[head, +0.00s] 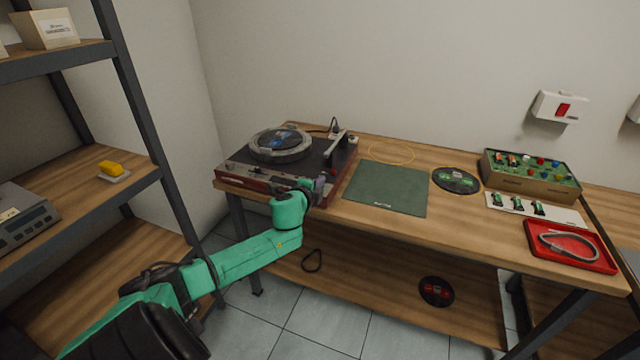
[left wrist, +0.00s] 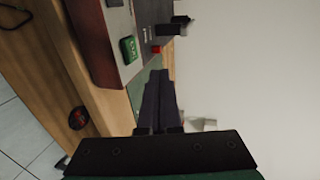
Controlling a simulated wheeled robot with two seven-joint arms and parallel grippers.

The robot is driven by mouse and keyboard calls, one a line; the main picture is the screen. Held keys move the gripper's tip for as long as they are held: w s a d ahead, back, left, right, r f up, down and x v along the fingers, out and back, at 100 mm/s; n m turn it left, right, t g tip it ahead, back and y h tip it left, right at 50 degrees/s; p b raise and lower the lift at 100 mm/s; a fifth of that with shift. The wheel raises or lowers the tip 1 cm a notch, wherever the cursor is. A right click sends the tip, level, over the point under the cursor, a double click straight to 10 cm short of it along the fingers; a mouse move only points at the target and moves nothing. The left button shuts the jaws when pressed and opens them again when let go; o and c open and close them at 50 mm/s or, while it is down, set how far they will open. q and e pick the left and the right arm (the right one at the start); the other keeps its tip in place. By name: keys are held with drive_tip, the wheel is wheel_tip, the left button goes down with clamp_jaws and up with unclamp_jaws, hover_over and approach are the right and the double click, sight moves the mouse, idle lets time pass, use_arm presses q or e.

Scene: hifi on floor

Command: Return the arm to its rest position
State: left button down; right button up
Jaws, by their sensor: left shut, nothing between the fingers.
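My left arm reaches in from the lower left in the head view. Its gripper (head: 319,186) is at the front right edge of the turntable (head: 235,176), and I cannot tell whether it touches it. In the left wrist view the two dark fingers (left wrist: 160,78) are together, with nothing held between them. The turntable's dark red side (left wrist: 93,38) shows beside them, with a small green item (left wrist: 129,48) and a small red item (left wrist: 156,49) near its edge. A record with a blue label (head: 280,139) lies on the platter. My right gripper is not in view.
The wooden workbench (head: 460,225) carries a green mat (head: 387,188), a black record (head: 456,180), a parts box (head: 530,180) and a red tray (head: 570,262). A dark-framed shelf (head: 140,110) stands at left, close to my arm. Another record (head: 436,291) lies on the lower shelf.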

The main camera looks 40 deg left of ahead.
use_arm(q)
drive_tip(key=shift+w+a+f, duration=0.25)
drive_tip(key=shift+w+f, duration=0.15)
drive_tip(key=shift+w, duration=0.05)
drive_tip(key=s+d+f+n+g+h, duration=0.1)
drive_tip(key=s+d+f+n+g, duration=0.4)
drive_tip(key=s+d+f, duration=0.5)
drive_tip(key=s+d+f+n+g+h, duration=0.1)
drive_tip(key=s+d+n+g+h, duration=0.2)
drive_tip(key=s+d, duration=0.45)
drive_tip(key=s+d+f+n+g+h, duration=0.15)
drive_tip(key=s+d+n, duration=0.3)
drive_tip(key=s, duration=0.65)
drive_tip(key=s+f+g, duration=0.2)
drive_tip(key=s+f, duration=0.1)
drive_tip(key=f, duration=2.1)
drive_tip(key=s+a+f+g, duration=0.1)
drive_tip(key=s+a+f, duration=0.1)
drive_tip(key=s+f, duration=1.1)
drive_tip(key=s+y, duration=0.1)
drive_tip(key=s, duration=0.2)
drive_tip(key=shift+s+f, duration=0.15)
drive_tip(key=shift+s, duration=0.05)
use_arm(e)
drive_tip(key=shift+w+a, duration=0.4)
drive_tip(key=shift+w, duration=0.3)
